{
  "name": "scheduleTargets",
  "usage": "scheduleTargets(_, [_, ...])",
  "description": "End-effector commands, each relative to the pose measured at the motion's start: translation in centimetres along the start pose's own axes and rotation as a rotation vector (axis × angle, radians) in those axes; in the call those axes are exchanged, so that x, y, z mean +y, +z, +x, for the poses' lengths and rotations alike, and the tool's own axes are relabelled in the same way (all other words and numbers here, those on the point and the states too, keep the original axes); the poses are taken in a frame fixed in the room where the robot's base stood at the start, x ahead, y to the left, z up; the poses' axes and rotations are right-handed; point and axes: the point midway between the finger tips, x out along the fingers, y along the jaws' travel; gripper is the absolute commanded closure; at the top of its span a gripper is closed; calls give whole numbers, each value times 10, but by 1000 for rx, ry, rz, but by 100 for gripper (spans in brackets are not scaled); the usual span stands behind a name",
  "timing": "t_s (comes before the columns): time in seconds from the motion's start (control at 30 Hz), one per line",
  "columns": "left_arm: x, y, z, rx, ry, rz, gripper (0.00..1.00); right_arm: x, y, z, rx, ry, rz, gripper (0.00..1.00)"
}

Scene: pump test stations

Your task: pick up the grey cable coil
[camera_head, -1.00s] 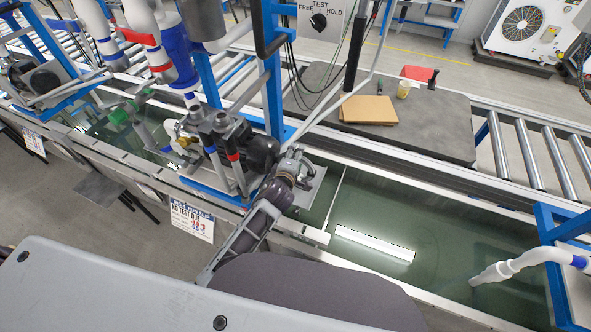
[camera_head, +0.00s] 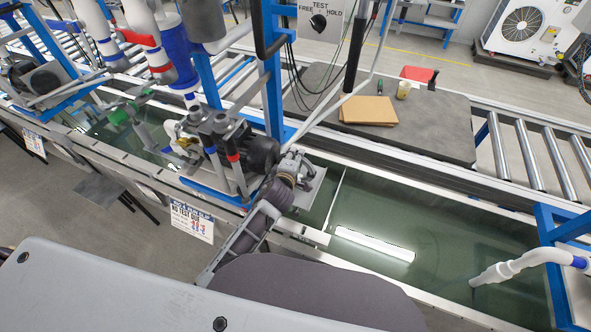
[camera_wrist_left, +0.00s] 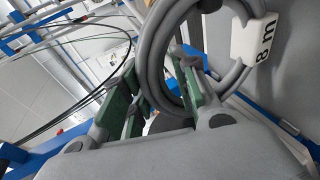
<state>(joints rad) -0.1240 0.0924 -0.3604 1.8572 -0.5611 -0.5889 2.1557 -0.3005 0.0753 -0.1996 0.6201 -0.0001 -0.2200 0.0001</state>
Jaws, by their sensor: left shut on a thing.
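The grey cable coil (camera_wrist_left: 150,62) shows in the left wrist view as a thick looped cable with a white "8 m" tag (camera_wrist_left: 254,38). My left gripper (camera_wrist_left: 158,78) has green-padded fingers, one on each side of the coil's lower left strands, and is shut on it. In the head view, my left gripper (camera_head: 300,165) is beside the pump stand over the near tank. I cannot make out the coil there. My right gripper is not in view.
A water tank (camera_head: 440,245) lies below and right of the gripper. Blue frame posts (camera_head: 272,95) and thin dark hoses (camera_head: 297,85) stand close behind. A grey table (camera_head: 435,125) holds flat cardboard (camera_head: 368,110). A white pipe (camera_head: 520,262) enters the tank at right.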

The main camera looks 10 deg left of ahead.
Motion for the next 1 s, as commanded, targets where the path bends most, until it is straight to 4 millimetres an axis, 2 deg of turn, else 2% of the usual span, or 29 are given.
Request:
scheduleTargets(0.27, [2,0,-1,0,3,-1,100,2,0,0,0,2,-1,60])
scheduleTargets(0.53, [7,0,-11,0,4,-3,100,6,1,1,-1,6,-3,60])
scheduleTargets(0.77, [12,0,-31,-1,3,-2,100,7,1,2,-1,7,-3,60])
scheduleTargets(1.0, [15,0,-58,-1,3,-4,100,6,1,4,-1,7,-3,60])
